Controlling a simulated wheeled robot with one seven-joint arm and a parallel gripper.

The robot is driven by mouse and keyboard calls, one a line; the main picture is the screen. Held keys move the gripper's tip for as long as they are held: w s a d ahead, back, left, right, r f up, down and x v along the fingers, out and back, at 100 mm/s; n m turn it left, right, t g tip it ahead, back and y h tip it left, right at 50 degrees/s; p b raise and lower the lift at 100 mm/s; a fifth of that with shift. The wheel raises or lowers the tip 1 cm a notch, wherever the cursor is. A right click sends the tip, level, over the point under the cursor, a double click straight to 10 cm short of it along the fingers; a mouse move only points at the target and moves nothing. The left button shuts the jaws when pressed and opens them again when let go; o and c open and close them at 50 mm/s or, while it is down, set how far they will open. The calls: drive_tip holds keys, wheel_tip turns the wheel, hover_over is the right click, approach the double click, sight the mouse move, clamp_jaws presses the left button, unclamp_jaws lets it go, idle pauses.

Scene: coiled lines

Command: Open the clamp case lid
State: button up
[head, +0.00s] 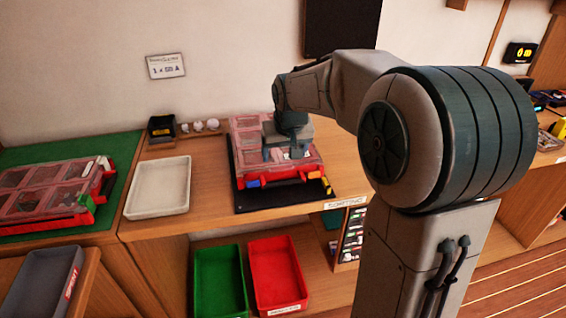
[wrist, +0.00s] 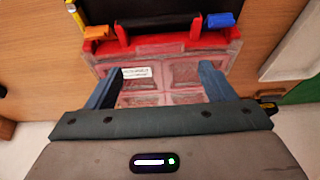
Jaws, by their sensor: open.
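The clamp case (head: 247,134) is a red case with a clear pinkish lid, lying on a black mat on the sorting bench. Its lid looks closed in both views. In the wrist view the lid (wrist: 180,75) shows several compartments, with an orange latch (wrist: 97,31) and a blue latch (wrist: 221,19) beside the red handle. My gripper (head: 287,153) is above the lid, fingers apart. In the wrist view my gripper (wrist: 158,75) has nothing between its fingertips but the lid below.
A similar red case (head: 45,190) lies on a green mat at left. A white tray (head: 160,188) stands between the cases. Green (head: 219,280) and red (head: 278,275) bins sit on the lower shelf. A small black box (head: 161,128) stands near the wall.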

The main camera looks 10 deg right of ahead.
sight(282, 166)
drive_tip(key=x, duration=0.5)
drive_tip(key=shift+w+f, duration=0.15)
drive_tip(key=shift+f, duration=0.25)
